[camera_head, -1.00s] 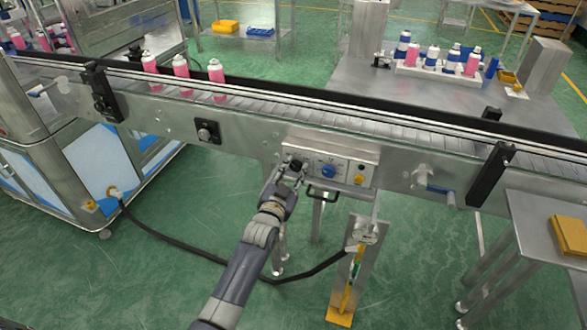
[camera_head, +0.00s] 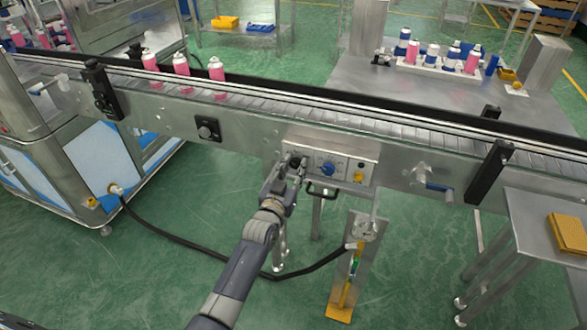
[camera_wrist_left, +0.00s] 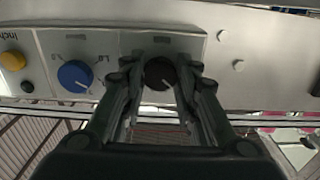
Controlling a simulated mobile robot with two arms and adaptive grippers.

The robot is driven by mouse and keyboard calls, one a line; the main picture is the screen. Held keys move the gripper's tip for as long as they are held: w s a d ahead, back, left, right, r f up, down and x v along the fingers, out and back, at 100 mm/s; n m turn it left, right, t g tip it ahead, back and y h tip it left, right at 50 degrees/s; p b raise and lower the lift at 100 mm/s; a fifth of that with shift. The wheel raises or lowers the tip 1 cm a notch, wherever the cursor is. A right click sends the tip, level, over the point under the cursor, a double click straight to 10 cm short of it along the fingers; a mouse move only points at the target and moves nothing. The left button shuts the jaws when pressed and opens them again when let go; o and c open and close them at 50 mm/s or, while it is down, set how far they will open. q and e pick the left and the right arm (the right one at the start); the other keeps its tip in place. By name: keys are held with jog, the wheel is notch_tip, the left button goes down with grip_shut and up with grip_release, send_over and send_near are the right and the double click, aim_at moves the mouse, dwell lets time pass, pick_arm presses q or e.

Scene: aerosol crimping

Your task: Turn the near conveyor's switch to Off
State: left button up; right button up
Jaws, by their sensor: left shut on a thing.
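The near conveyor (camera_head: 400,132) runs across the head view, with a grey control box (camera_head: 343,158) on its near side. The box carries a black switch knob (camera_wrist_left: 160,74), a blue dial (camera_head: 327,170) and a yellow button (camera_head: 359,177). My left gripper (camera_head: 296,168) is at the left end of the box. In the left wrist view its two fingers (camera_wrist_left: 160,82) stand on either side of the black knob and are shut on it. My right gripper is not in view.
Several pink cans (camera_head: 181,66) stand on the belt at the left. A black knob plate (camera_head: 208,129) sits left of the box. A black handle (camera_head: 322,191) hangs below it. A metal table (camera_head: 548,222) with a yellow block stands at the right.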

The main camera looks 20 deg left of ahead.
pick_arm(q)
jog(key=o, duration=1)
jog(key=shift+o, duration=0.3)
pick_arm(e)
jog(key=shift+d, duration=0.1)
pick_arm(q)
jog(key=s, duration=1.2)
jog(key=shift+a, duration=0.2)
